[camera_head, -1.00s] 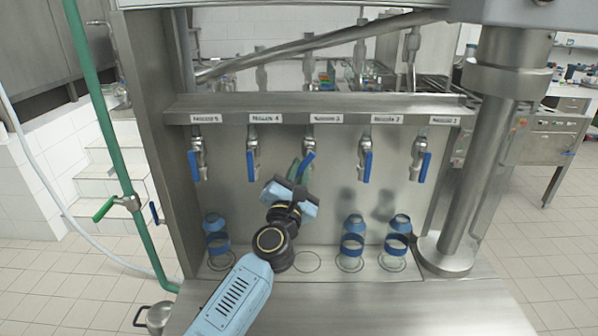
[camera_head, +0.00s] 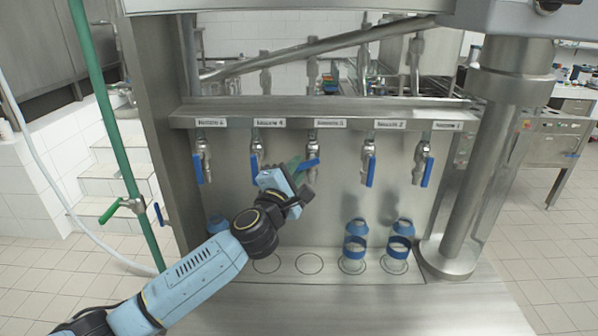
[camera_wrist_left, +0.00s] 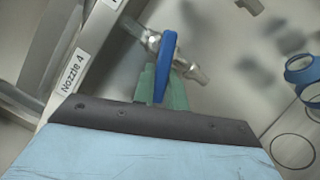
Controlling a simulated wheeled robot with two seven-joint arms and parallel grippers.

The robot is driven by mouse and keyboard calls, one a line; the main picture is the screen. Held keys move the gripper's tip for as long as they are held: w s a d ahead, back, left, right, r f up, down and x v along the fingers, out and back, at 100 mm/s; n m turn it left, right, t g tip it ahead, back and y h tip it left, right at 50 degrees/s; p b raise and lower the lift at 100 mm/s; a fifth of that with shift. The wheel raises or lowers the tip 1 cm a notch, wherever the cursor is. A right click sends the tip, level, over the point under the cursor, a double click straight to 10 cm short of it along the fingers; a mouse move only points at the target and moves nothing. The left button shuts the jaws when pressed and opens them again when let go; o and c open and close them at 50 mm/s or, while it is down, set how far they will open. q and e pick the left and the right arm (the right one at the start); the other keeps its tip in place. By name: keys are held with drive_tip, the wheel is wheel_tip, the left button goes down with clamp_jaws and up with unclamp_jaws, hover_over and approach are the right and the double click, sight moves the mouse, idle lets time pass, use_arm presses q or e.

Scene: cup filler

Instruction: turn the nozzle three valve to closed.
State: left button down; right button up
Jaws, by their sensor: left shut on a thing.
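The nozzle three valve (camera_head: 313,148) hangs under the middle label of the steel shelf. Its blue handle (camera_head: 309,164) slants, nearer level than the other handles. My left gripper (camera_head: 297,167) has come up from the lower left and is shut on this handle. In the left wrist view the blue handle (camera_wrist_left: 168,52) stands between the green fingers (camera_wrist_left: 160,88), with the metal nozzle (camera_wrist_left: 190,70) just beside it. The gripper body hides part of the valve in the head view. My right gripper is not in view.
Other valves with blue handles hang alongside, including nozzle four (camera_head: 256,150) and nozzle two (camera_head: 369,160). Blue-banded cups stand below nozzle two (camera_head: 354,250) and nozzle one (camera_head: 399,245). A steel column (camera_head: 487,160) stands right; a green pipe (camera_head: 115,140) stands left.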

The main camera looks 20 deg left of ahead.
use_arm(q)
drive_tip(key=shift+a+r+m+g, duration=0.1)
drive_tip(key=shift+r+m+g, duration=0.2)
drive_tip(key=shift+m, duration=0.45)
drive_tip(key=shift+a+r+m+g, duration=0.15)
drive_tip(key=shift+m+g, duration=0.15)
drive_tip(key=shift+m, duration=0.5)
drive_tip(key=shift+d+r+m+g, duration=0.1)
drive_tip(key=shift+r+m+g, duration=0.2)
drive_tip(key=shift+m, duration=0.45)
drive_tip(key=c, duration=1.4)
unclamp_jaws()
drive_tip(key=shift+c, duration=0.2)
drive_tip(key=s+a+b, duration=0.1)
drive_tip(key=s, duration=1.2)
drive_tip(key=shift+s+a, duration=0.2)
drive_tip(key=shift+a, duration=0.05)
